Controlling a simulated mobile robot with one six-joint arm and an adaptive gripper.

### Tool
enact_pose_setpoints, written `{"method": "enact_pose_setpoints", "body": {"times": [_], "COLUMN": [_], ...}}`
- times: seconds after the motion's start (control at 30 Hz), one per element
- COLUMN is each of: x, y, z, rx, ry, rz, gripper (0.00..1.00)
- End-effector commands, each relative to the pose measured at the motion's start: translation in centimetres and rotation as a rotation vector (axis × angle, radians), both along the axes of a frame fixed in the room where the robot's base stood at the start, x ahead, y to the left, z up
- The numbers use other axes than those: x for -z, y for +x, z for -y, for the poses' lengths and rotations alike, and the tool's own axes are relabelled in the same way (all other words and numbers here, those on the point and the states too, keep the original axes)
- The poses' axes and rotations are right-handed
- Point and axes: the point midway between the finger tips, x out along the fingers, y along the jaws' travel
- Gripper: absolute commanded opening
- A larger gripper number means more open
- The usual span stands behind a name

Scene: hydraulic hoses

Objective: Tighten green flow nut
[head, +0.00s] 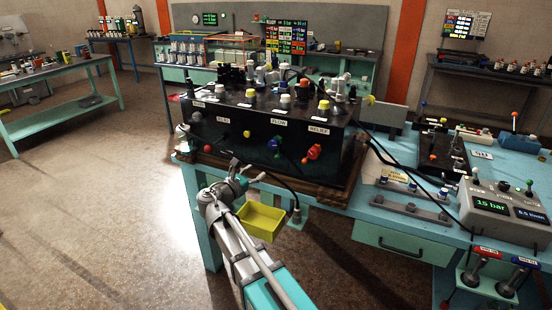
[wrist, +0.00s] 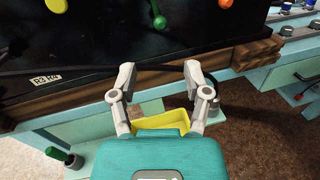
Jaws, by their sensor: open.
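The green flow nut (head: 277,156) is on the front of the black valve block (head: 222,135), below the FLOW label and just under a blue knob. In the wrist view the green nut (wrist: 159,22) shows near the top centre, with a short green arm reaching up out of the picture. My gripper (head: 248,170) is open and empty in front of the block, lower and to the left of the nut. In the wrist view its fingers (wrist: 160,76) are spread wide and point at the block's lower edge, apart from the nut.
A yellow bin (head: 262,222) hangs below my gripper at the bench edge. An orange-red relief handle (head: 313,152) sits right of the nut. A wooden ledge (wrist: 240,56) and a dark hose run along the block's foot. A pressure readout (head: 500,208) stands at right.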

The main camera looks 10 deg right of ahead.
Motion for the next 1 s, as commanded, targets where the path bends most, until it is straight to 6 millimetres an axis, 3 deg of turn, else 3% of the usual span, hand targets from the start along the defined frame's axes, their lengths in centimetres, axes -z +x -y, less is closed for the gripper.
{"method": "enact_pose_setpoints", "body": {"times": [0.6, 1.0], "x": [0.0, 0.0], "y": [6.1, 8.0], "z": [6.4, 8.6], "rx": [0.002, 0.000], "ry": [0.000, 0.000], "rz": [0.000, 0.000], "gripper": [0.62, 0.62]}}
